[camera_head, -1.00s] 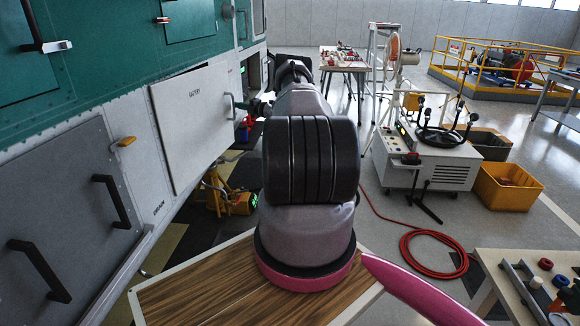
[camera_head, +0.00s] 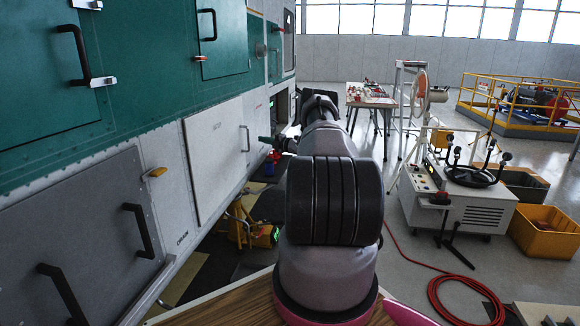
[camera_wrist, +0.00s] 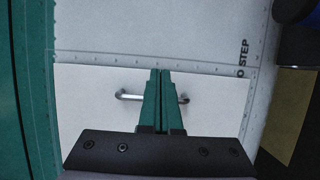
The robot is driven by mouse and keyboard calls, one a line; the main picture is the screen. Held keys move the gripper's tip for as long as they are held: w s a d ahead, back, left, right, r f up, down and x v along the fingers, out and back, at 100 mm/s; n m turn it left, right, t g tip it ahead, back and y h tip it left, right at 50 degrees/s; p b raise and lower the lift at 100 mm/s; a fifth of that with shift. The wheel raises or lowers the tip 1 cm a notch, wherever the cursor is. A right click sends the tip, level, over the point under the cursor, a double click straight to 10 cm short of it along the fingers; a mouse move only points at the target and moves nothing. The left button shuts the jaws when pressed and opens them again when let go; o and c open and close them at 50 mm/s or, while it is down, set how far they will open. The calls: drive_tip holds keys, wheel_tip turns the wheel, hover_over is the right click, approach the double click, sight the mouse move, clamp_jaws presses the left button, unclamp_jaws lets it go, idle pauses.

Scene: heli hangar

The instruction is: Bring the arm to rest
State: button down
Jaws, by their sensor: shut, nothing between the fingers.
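My arm reaches forward from my body in the head view, its thick grey and black links filling the middle. My gripper (camera_wrist: 161,72) is shut and empty, its two green fingers pressed together in the wrist view. It also shows small in the head view (camera_head: 268,140), to the right of the white battery door (camera_head: 217,160). In the wrist view the fingers overlap the metal handle (camera_wrist: 128,96) of that white panel (camera_wrist: 95,115). The handle shows on both sides of the fingers, and nothing is gripped. I cannot tell the gap between fingers and handle.
The green and grey vehicle side (camera_head: 150,60) stands close on the left, with black handles (camera_head: 138,230) sticking out. A white equipment cart (camera_head: 470,205), a yellow bin (camera_head: 545,232) and a red hose (camera_head: 440,285) are on the right. A cluttered table (camera_head: 370,98) stands farther back.

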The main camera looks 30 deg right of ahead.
drive_tip(key=v, duration=0.8)
drive_tip(key=shift+s, duration=0.2)
